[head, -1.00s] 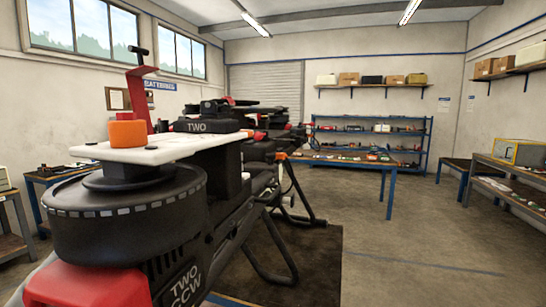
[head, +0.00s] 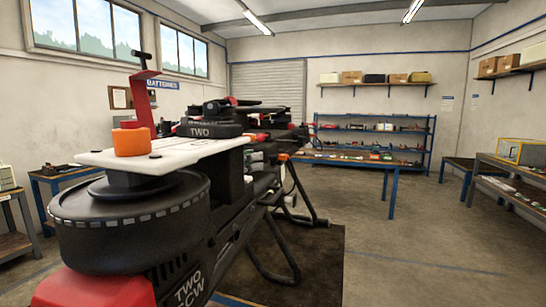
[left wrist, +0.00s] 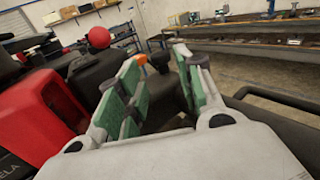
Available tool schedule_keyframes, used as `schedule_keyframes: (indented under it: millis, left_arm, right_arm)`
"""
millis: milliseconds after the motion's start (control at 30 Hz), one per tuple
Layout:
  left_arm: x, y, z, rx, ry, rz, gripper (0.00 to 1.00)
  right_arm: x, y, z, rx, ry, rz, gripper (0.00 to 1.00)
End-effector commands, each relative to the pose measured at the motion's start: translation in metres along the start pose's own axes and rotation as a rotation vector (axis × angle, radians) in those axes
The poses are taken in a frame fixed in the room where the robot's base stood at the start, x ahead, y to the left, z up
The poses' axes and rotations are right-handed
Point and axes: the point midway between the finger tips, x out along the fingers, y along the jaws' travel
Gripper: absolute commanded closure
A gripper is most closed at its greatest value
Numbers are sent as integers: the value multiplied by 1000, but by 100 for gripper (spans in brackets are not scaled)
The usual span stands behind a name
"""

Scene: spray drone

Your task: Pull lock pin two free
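The drone's propeller motor marked TWO CCW (head: 135,225) fills the left of the head view. A white plate (head: 185,151) with an orange cylinder (head: 132,142) lies above it. A small orange knob (head: 284,157) shows farther along the drone; I cannot tell which orange part is lock pin two. In the left wrist view my left gripper (left wrist: 158,52) is open, its green-padded fingers apart with nothing gripped. A small orange piece (left wrist: 142,59) shows beyond, close to the left finger's tip in the picture; contact is unclear. I cannot make out my left gripper in the head view. My right gripper is not in view.
A red bracket (head: 143,100) with a black handle rises behind the white plate. In the left wrist view, a red housing (left wrist: 40,115) is at left and a red ball (left wrist: 98,37) above. A blue-legged table (head: 391,195) stands beyond; the floor to the right is clear.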

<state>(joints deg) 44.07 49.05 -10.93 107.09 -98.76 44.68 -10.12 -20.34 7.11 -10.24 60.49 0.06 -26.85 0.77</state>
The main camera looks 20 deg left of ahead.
Motion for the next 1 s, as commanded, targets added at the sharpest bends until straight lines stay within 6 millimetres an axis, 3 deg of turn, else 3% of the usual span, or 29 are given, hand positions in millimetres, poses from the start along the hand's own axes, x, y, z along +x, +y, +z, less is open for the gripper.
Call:
schedule_keyframes:
  millis: [367, 700, 1000]
  left_arm:
    - [37, 0, 1, -2, -2, 0, 64]
    - [69, 0, 1, -2, -2, -1, 64]
    - [82, 0, 0, 0, 0, -1, 64]
  right_arm:
    - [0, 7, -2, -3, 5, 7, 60]
    - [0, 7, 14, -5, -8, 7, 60]
    - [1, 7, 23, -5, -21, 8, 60]
